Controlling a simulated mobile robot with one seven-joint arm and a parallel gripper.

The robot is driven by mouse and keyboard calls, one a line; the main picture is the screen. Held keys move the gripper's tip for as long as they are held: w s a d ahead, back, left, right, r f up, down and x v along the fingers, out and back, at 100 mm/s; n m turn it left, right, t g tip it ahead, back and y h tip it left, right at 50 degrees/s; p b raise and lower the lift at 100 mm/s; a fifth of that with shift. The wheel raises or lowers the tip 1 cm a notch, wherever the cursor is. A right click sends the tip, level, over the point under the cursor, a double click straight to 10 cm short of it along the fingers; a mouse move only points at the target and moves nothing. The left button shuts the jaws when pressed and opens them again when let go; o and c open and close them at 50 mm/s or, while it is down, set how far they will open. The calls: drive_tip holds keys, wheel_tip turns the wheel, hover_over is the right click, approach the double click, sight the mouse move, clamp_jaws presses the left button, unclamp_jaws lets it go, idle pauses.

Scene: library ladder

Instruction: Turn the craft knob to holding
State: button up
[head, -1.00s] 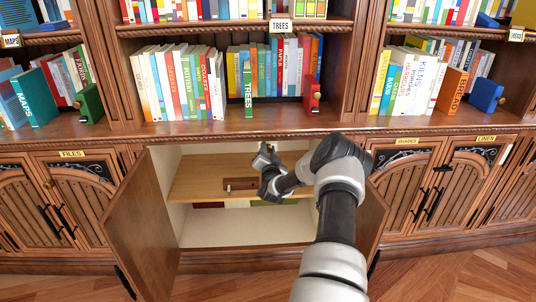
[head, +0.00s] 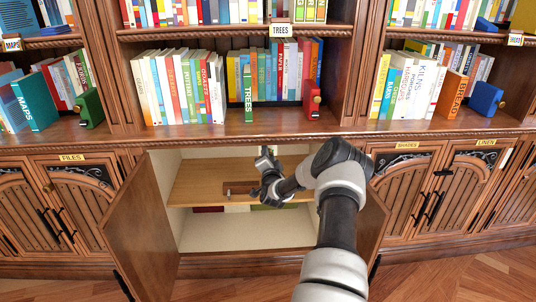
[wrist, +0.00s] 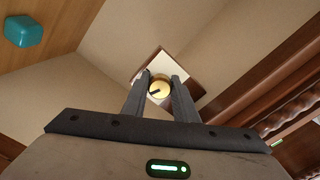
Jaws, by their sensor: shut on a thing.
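A round brass-yellow knob (wrist: 158,87) with a dark mark on its face shows in the wrist view, in front of a pale square plate (wrist: 172,66) with a brown wooden border. My gripper (wrist: 160,80) has one dark finger on each side of the knob and is shut on it. In the head view my gripper (head: 266,158) reaches into the open cabinet (head: 245,230), above its inner shelf, with the fingers pointing up. The knob cannot be made out in the head view. I cannot read any label by the knob.
Open cabinet doors stand at left (head: 148,230) and right (head: 372,225) of my arm. The inner shelf (head: 200,188) carries a small dark-brown wooden piece (head: 240,187). A teal block (wrist: 23,31) shows in the wrist view. Bookshelves rise above the counter (head: 200,133).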

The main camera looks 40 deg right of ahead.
drive_tip(key=o, duration=1.1)
drive_tip(key=shift+c, duration=0.2)
drive_tip(key=p+v, duration=0.3)
drive_tip(key=v, duration=1.4)
drive_tip(key=shift+s+p, duration=0.2)
drive_tip(key=shift+p, duration=0.15)
